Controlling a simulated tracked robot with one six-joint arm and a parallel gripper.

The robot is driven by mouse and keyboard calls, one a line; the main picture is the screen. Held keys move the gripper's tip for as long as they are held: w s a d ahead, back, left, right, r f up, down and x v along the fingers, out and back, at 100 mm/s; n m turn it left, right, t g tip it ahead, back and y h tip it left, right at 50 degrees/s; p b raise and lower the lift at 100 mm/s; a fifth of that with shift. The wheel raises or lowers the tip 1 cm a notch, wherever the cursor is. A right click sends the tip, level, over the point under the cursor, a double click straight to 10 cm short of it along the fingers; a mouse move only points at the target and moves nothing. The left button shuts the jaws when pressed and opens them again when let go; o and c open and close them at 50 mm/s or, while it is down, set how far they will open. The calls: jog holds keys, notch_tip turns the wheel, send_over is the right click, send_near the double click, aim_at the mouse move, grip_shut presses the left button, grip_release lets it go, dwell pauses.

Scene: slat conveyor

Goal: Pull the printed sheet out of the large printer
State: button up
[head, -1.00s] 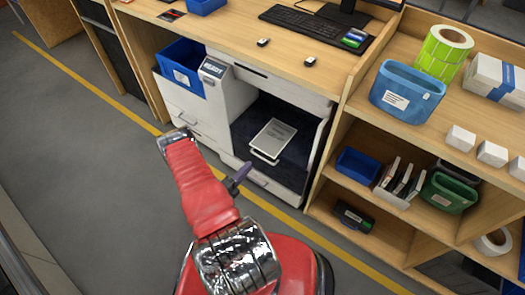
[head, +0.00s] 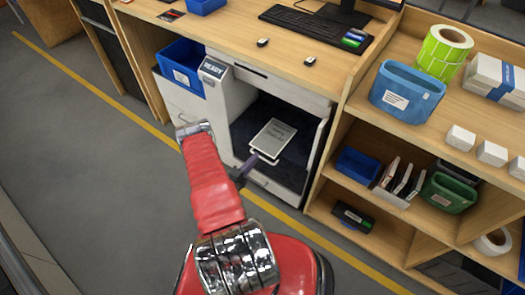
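The large printer (head: 222,100) is a white unit under the wooden desk, with a dark open bay and a small display on its upper left. The printed sheet (head: 272,137) lies on the dark floor of the bay, pale with grey print. A white looped edge (head: 264,158) shows at its front. My gripper (head: 250,163) is a dark narrow shape at the front of the bay, close to the sheet's near edge. It is too small and partly hidden by my red arm to tell whether its fingers are open or touch the sheet.
A blue bin (head: 181,67) stands at the printer's left. The desk (head: 235,30) overhangs the bay and carries a keyboard (head: 317,25). A wooden shelf unit (head: 340,190) with bins and boxes stands to the right. The grey floor (head: 90,170) at left is clear.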

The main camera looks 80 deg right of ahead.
jog(key=x, duration=0.4)
jog(key=shift+d, duration=0.15)
grip_shut()
dwell(0.5)
